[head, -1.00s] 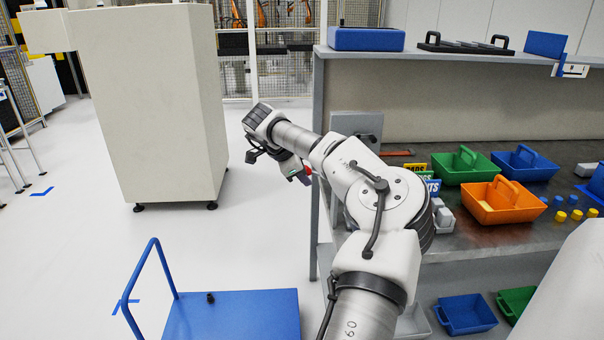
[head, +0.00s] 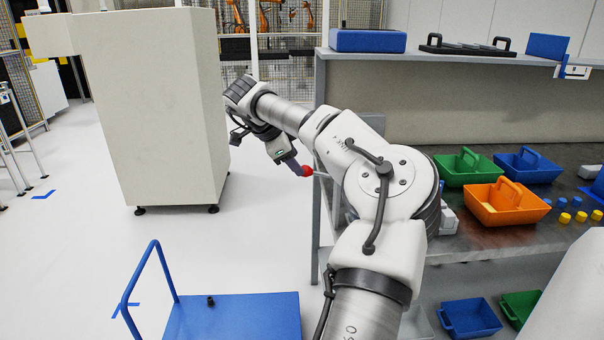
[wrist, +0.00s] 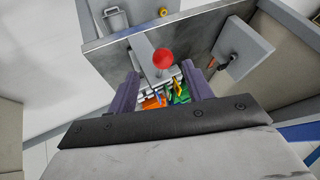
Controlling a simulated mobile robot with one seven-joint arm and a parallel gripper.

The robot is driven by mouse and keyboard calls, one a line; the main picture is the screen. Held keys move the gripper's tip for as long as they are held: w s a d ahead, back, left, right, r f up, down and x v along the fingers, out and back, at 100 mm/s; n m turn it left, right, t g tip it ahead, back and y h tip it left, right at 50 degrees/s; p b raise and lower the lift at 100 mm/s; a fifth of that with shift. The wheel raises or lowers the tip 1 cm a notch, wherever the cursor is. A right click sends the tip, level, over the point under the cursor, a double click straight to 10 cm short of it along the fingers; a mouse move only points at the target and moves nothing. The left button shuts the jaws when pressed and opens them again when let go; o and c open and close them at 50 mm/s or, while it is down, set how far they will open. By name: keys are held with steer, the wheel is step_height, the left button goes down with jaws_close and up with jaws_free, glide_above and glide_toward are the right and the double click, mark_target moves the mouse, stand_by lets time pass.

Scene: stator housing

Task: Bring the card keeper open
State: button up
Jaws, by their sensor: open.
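The card keeper appears to be the holder of colored cards (wrist: 168,95) in the wrist view, seen between my fingers. A pale grey bar (wrist: 143,50) runs near it, and a red ball knob (wrist: 163,58) stands just beyond my fingertips. The knob also shows in the head view (head: 307,171), at the bench's left end, close to the fingertips. My gripper (wrist: 163,78) is open, with its two purple-grey fingers either side of the cards and nothing held. In the head view my gripper (head: 289,160) points down and right. My arm hides the keeper there.
The bench (head: 480,225) carries a green bin (head: 468,172), an orange bin (head: 505,205) and a blue bin (head: 530,168). A grey box (wrist: 243,50) is right of my gripper. A blue cart (head: 235,318) stands below; open floor lies left.

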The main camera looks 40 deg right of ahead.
steer(key=v, duration=0.6)
steer(key=shift+r+b, duration=0.2)
steer(key=shift+b, duration=0.1)
steer(key=shift+a, duration=0.1)
